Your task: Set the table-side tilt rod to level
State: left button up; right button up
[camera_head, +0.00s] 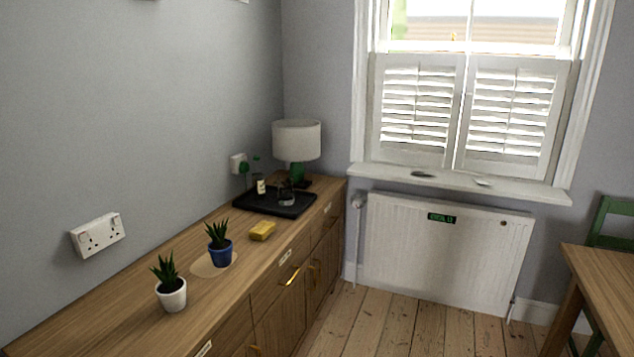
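Two white louvred shutter panels cover the lower part of the window. The right shutter panel (508,112) is on the side of the wooden table (606,285). The left shutter panel (415,108) is on the sideboard side. Slats on both look tilted, with light between them; their exact angle is hard to tell. A tilt rod cannot be made out clearly on either panel at this distance. Neither of my grippers shows in the head view.
A white radiator (440,260) stands under the window sill (455,183), which holds small flat items. A long wooden sideboard (120,305) with potted plants, a black tray and a lamp (297,140) runs along the left wall. Bare floorboards (400,330) lie between sideboard and table.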

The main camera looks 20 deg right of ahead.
aim_at(517, 73)
jog(key=i+l+z, duration=0.15)
jog(key=z, duration=0.25)
jog(key=i+l+z, duration=0.25)
jog(key=z, duration=0.2)
jog(key=i+l+z, duration=0.1)
jog(key=z, duration=0.3)
jog(key=i+z, duration=0.2)
jog(key=i, duration=0.4)
jog(key=i+z, duration=0.2)
jog(key=i, duration=0.4)
jog(key=i+j+z, duration=0.2)
jog(key=i, duration=0.4)
jog(key=i+j, duration=0.15)
jog(key=i, duration=0.4)
jog(key=i+j, duration=0.15)
jog(key=i, duration=0.35)
jog(key=i+j, duration=0.15)
jog(key=i, duration=0.4)
